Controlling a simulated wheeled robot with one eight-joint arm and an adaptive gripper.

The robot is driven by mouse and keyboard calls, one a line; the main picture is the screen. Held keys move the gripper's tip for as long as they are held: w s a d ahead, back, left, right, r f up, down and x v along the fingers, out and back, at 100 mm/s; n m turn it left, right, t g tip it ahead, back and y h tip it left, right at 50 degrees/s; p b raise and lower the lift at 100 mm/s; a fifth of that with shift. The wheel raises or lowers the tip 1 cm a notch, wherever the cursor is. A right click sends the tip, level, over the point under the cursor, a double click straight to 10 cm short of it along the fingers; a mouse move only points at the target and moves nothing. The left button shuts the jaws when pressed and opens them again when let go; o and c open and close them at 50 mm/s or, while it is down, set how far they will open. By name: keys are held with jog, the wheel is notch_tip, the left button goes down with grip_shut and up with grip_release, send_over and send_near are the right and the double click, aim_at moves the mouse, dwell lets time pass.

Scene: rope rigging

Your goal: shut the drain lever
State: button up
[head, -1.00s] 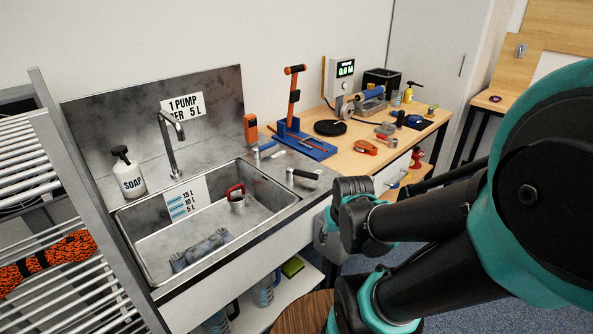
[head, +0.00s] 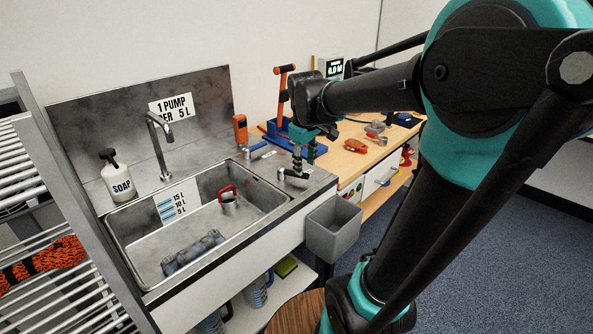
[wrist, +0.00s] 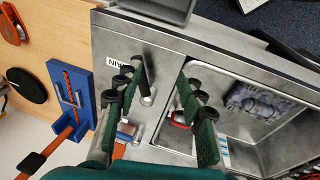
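The drain lever (head: 295,174) stands on the steel counter right of the sink basin. It has a silver base and a dark handle. In the wrist view the lever (wrist: 145,72) shows between my fingers, nearer the left one, beside a partly hidden label. My gripper (head: 299,158) points down just above the lever in the head view. In the wrist view my gripper (wrist: 156,80) has its two green fingers spread wide and holds nothing. I cannot tell whether a finger touches the lever.
The sink basin (head: 137,228) holds a red-handled plug (head: 228,197) and a grey bundle (head: 192,253). A blue-handled lever (head: 260,148) and an orange device (head: 241,129) stand behind. A grey bin (head: 335,228) hangs at the counter's right end. A blue jig (wrist: 72,90) lies on the bench.

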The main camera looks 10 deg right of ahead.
aim_at(294, 175)
jog(key=w+a+r+n+g, duration=0.1)
jog(key=w+a+r+n, duration=0.3)
jog(key=r, duration=0.5)
jog(key=shift+h, duration=0.3)
jog(key=w+d+f, duration=0.1)
jog(key=f, duration=0.4)
jog(key=w+d+f, duration=0.1)
jog(key=f, duration=0.5)
jog(key=w+d+f, duration=0.1)
jog(key=w+f, duration=0.1)
jog(key=f, duration=0.3)
jog(key=shift+f, duration=0.4)
grip_shut()
